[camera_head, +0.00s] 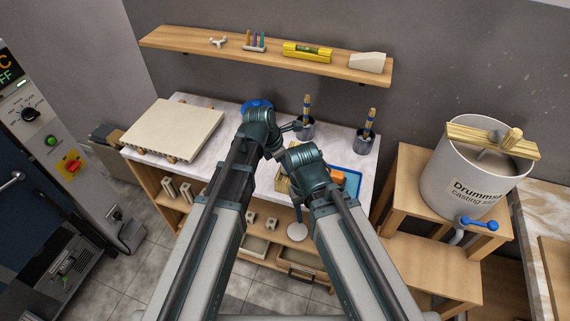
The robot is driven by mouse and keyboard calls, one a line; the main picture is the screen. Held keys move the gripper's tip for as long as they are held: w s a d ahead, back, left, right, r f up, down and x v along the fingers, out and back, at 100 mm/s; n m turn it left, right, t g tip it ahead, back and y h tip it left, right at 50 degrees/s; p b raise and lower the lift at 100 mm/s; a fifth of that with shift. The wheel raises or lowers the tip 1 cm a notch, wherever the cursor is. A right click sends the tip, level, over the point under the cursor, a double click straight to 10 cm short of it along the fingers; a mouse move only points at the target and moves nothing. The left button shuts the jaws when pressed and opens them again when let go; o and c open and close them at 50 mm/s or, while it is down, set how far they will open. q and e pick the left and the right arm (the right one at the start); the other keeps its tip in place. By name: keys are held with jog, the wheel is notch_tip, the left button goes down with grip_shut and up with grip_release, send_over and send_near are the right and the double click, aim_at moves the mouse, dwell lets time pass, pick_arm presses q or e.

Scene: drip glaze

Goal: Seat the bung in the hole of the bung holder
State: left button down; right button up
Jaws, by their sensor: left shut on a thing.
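My left gripper (294,127) is at the end of the left arm, over the marble-topped table beside the left brush cup. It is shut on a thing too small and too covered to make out. I cannot pick out the bung or the bung holder with certainty. A blue round thing (257,104) shows partly behind my left wrist. My right arm reaches over the front of the table, and its wrist hides its jaws. A blue tray (346,190) with an orange block (352,176) in it is partly hidden behind that arm.
Two dark cups with brushes, left (307,130) and right (363,146), stand at the back of the table (235,130). A pale board (172,130) lies at left. A wall shelf (200,42) hangs above. A large bucket (468,175) stands on a wooden stand at right.

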pick_arm(q)
jog(key=shift+f+b, duration=0.4)
jog(key=shift+f, duration=0.05)
dwell(0.5)
dwell(0.5)
jog(key=shift+c, duration=2)
grip_release()
jog(key=shift+r, duration=0.1)
jog(key=shift+p+v, duration=2.85)
jog(key=shift+v, duration=0.05)
jog(key=shift+r, duration=0.1)
jog(key=p+v, duration=1.3)
jog(key=shift+a+r, duration=0.2)
jog(key=shift+r, duration=0.1)
